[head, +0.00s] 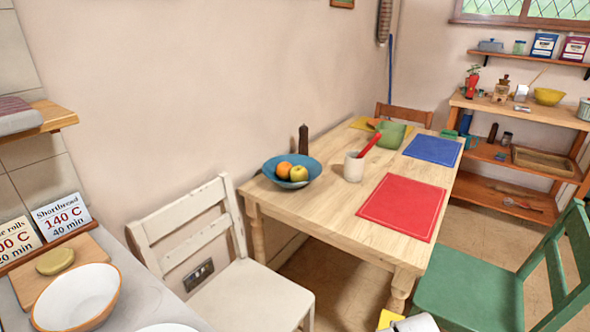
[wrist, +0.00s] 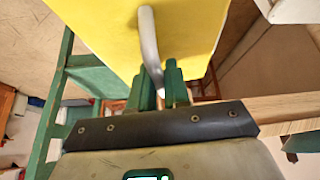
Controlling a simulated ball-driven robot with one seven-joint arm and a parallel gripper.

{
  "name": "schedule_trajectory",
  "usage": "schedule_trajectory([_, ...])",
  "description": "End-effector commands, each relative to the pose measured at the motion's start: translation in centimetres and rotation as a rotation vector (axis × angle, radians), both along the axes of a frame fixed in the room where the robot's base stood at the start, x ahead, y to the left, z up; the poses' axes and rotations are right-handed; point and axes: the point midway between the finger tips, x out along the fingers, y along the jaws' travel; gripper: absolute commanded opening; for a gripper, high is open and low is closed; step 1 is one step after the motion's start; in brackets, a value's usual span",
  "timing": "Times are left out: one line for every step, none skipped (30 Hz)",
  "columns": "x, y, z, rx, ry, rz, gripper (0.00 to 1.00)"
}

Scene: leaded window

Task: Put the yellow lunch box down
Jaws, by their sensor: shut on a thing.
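The yellow lunch box (wrist: 110,25) fills the upper middle of the wrist view, with a curved grey handle (wrist: 150,45). My gripper (wrist: 160,84) has its green fingers shut on that handle. In the head view only a small yellow piece of the lunch box (head: 391,317) shows at the bottom edge, in front of the table's near end. The rest of the box is cut off there. Its underside is hidden, and I see no surface touching it.
The wooden table (head: 335,205) holds a red mat (head: 402,207), a blue mat (head: 433,149), a fruit bowl (head: 292,172), a mug (head: 354,167) and a pepper mill (head: 303,140). A white chair (head: 240,292) stands left, a green chair (head: 470,292) right. Bare wood lies left of the red mat.

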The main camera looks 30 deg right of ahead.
Motion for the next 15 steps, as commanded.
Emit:
schedule_trajectory([1.1, 1.6, 0.5, 0.000, 0.000, 0.061, 0.00])
schedule_trajectory([1.7, 2.6, 0.7, 0.001, -0.001, 0.100, 0.00])
schedule_trajectory([2.6, 4.1, 1.0, 0.002, -0.001, 0.157, 0.00])
schedule_trajectory([3.2, 5.4, 1.2, 0.003, 0.000, 0.205, 0.00])
schedule_trajectory([3.9, 6.8, 1.5, 0.002, -0.001, 0.255, 0.00])
schedule_trajectory([4.7, 8.7, 1.9, 0.003, -0.001, 0.325, 0.00])
schedule_trajectory([5.3, 10.2, 2.1, 0.003, 0.000, 0.377, 0.00])
schedule_trajectory([5.8, 11.6, 2.4, 0.002, -0.001, 0.431, 0.00])
schedule_trajectory([6.3, 13.6, 2.7, 0.003, 0.000, 0.501, 0.00])
schedule_trajectory([6.7, 15.0, 3.0, 0.003, -0.002, 0.551, 0.00])
schedule_trajectory([7.0, 16.4, 3.3, 0.001, -0.003, 0.600, 0.00])
schedule_trajectory([7.3, 18.3, 3.6, 0.002, -0.003, 0.663, 0.00])
schedule_trajectory([7.5, 19.5, 3.8, 0.001, -0.004, 0.707, 0.00])
schedule_trajectory([7.6, 20.7, 4.0, -0.001, -0.005, 0.748, 0.00])
schedule_trajectory([7.7, 22.1, 4.3, -0.001, -0.006, 0.800, 0.00])
